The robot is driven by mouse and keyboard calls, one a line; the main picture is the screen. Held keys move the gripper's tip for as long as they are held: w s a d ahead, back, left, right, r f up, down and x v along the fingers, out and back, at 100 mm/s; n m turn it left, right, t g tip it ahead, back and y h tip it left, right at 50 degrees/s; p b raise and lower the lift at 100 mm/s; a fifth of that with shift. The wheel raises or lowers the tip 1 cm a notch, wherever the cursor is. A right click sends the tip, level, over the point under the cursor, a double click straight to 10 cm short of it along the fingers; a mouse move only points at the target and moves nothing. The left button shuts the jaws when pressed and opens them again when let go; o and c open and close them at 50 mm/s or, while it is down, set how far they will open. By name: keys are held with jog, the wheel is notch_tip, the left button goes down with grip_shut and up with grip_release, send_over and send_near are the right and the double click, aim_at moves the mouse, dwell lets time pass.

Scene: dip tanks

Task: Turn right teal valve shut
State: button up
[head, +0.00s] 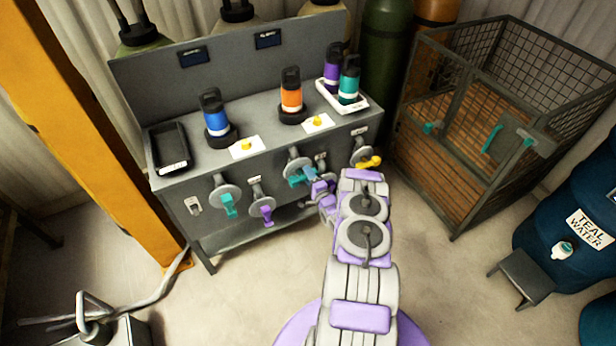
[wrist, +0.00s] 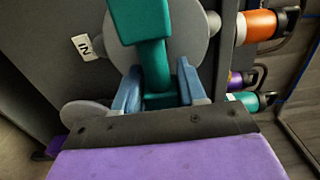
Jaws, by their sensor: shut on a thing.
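The right teal valve (head: 295,180) is on the front of the grey bench, with a round grey plate behind its teal lever. In the wrist view the teal lever (wrist: 153,65) stands in front of the grey disc (wrist: 188,35). My gripper (head: 310,174) is at this valve. In the wrist view its blue fingers (wrist: 160,88) are on both sides of the lever's lower part, shut on it. The left teal valve (head: 228,204) is farther left on the same panel, apart from my gripper. My arm partly hides the right side of the panel.
A purple valve (head: 265,211) is between the teal ones; a yellow valve (head: 369,162) is at right. Blue (head: 216,120) and orange (head: 291,92) bottles stand on the bench. A wire cage (head: 450,190) is at right, an orange post (head: 110,120) at left.

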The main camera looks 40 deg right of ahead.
jog(key=o, duration=0.7)
jog(key=shift+s+d+f, duration=0.15)
jog(key=shift+s+d, duration=0.05)
jog(key=shift+d, duration=0.1)
jog(key=shift+c, duration=0.2)
jog(key=shift+o, duration=0.3)
jog(key=shift+d, duration=0.1)
jog(key=p+v, duration=0.4)
jog(key=v, duration=1.3)
jog(key=shift+a, duration=0.2)
